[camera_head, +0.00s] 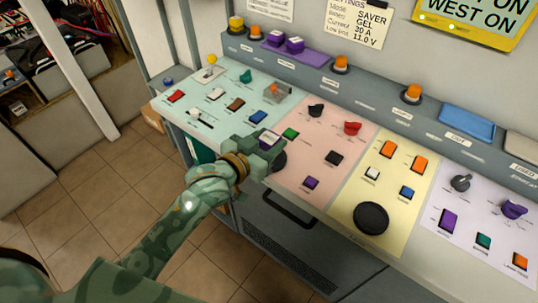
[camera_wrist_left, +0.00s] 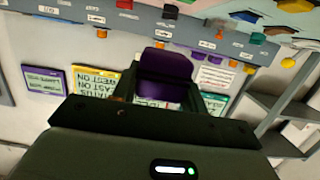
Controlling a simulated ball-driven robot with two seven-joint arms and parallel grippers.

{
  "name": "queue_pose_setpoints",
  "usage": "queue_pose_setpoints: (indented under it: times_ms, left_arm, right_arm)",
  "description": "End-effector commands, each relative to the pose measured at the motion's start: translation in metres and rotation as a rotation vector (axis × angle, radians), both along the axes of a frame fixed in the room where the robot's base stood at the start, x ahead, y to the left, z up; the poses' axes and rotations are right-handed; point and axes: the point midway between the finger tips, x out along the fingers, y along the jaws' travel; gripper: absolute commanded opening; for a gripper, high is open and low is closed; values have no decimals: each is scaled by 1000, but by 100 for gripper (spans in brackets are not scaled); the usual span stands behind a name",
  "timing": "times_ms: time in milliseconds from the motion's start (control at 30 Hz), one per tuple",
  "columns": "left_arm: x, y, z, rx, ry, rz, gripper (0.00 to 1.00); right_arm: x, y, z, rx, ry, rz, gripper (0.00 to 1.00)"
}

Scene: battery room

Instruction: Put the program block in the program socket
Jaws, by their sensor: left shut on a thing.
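My left gripper (camera_head: 268,142) reaches over the front of the console, near the border of the mint and pink panels. It is shut on a purple block (camera_wrist_left: 165,75), which stands up between the fingers in the left wrist view. In the head view the block is mostly hidden by the gripper. Two more purple blocks, one left (camera_head: 275,38) and one right (camera_head: 294,44), sit on a purple tray (camera_head: 318,58) on the back ledge. I cannot tell which place is the program socket; the labels are too small to read. My right gripper is not in view.
A dark round part (camera_head: 279,161) lies close beside the gripper. The pink panel has a black knob (camera_head: 316,110), a red knob (camera_head: 352,128) and several buttons. A black disc (camera_head: 371,218) is on the yellow panel. A blue tray (camera_head: 466,122) is on the back ledge.

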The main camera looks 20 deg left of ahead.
Motion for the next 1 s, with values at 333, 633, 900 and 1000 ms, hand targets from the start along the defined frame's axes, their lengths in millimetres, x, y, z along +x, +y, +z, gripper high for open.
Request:
queue_pose_setpoints:
  times_ms: [333, 633, 900, 1000]
  left_arm:
    - [32, 6, -45, 0, 4, -1, 20]
    - [38, 8, -85, 0, 7, -2, 20]
    - [38, 8, -83, 0, 5, -2, 20]
    - [38, 8, -85, 0, 5, -2, 55]
  right_arm:
    - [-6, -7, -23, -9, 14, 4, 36]
    - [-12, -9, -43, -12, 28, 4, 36]
    - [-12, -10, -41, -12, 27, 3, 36]
    - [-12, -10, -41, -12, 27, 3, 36]
